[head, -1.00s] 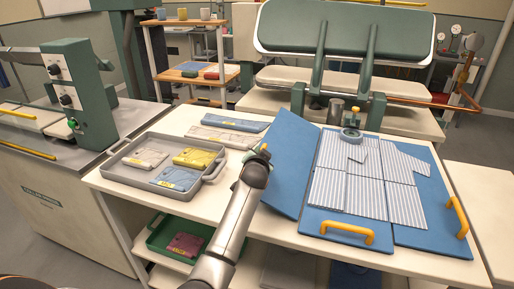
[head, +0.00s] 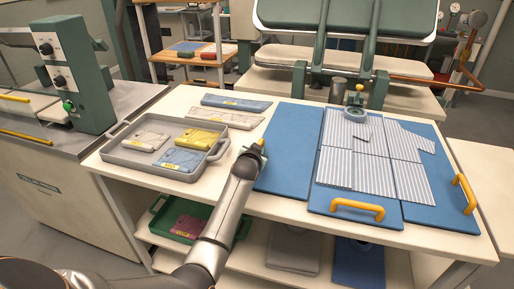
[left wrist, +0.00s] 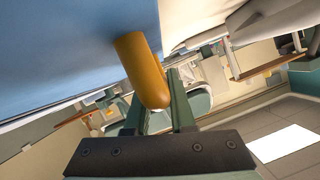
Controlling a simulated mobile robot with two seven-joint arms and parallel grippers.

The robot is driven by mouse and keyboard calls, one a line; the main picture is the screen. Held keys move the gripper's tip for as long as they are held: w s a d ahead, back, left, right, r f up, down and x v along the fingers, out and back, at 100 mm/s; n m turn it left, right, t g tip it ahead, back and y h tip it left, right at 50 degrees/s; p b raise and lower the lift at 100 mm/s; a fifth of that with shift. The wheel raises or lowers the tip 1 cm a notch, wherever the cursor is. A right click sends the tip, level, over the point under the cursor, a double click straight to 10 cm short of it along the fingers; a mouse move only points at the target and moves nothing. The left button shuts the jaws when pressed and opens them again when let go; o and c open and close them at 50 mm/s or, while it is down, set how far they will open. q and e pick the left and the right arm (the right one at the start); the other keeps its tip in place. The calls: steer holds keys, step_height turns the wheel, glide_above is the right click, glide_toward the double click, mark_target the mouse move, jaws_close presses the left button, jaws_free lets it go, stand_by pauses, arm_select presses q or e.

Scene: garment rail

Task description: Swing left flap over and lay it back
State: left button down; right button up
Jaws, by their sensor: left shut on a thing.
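The blue folding board's left flap (head: 288,150) lies out to the left, flat or nearly flat over the white table; I cannot tell whether it touches. It also shows as the blue surface in the left wrist view (left wrist: 60,45). A striped garment (head: 370,155) lies flat on the middle and right panels. My left gripper (head: 254,150) is at the flap's left edge, shut on its yellow handle (left wrist: 143,72), which sits between the green fingers in the left wrist view. My right gripper is not in view.
A grey tray (head: 120,160) with folded garments stands close left of my left gripper. Two folded garments (head: 236,104) lie behind it. Yellow handles (head: 358,208) stand on the other panels. A press (head: 345,45) is behind the table.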

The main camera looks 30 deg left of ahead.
arm_select(q)
steer(key=shift+s+f, duration=0.1)
steer(key=shift+f, duration=0.1)
steer(key=c, duration=1.1)
jaws_free()
steer(key=shift+a+f, duration=0.1)
steer(key=o, duration=0.3)
steer(key=shift+o, duration=0.2)
steer(key=shift+r, duration=0.2)
